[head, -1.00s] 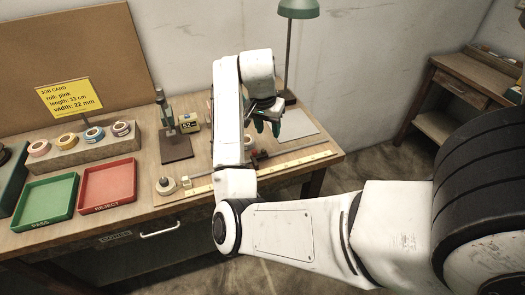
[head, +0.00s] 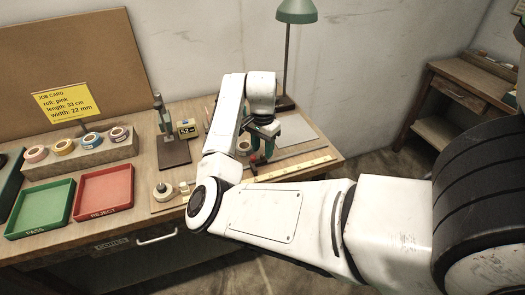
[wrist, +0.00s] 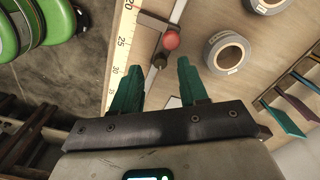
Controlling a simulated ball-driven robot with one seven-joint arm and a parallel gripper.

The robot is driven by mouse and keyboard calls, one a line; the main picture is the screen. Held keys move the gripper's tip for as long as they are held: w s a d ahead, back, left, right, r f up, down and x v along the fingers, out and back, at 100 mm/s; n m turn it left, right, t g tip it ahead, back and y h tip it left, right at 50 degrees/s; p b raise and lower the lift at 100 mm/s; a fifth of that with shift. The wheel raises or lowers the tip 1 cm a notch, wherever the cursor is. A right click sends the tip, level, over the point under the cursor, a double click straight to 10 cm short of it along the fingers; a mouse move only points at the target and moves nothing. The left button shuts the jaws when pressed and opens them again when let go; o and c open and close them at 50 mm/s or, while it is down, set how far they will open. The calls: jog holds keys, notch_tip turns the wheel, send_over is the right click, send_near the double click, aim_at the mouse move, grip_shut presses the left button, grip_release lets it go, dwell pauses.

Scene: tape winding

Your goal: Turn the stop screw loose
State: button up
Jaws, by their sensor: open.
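The stop screw's red knob (wrist: 171,40) shows in the wrist view on a dark stop block (wrist: 152,21), which sits across a metal rail (wrist: 151,78). A short dark cylinder (wrist: 160,61) lies just below the knob in the picture. In the head view my gripper (head: 262,150) is low over the bench near the scale (head: 292,168); the stop is mostly hidden there.
Grey tape rolls (wrist: 228,52) and coloured strips (wrist: 284,117) lie to the right in the wrist view. In the head view, a green tray (head: 42,208), a red tray (head: 104,191) and a small press (head: 165,128) stand left; a lamp (head: 297,14) stands behind.

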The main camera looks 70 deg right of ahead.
jog(key=shift+f, duration=1.05)
grip_shut()
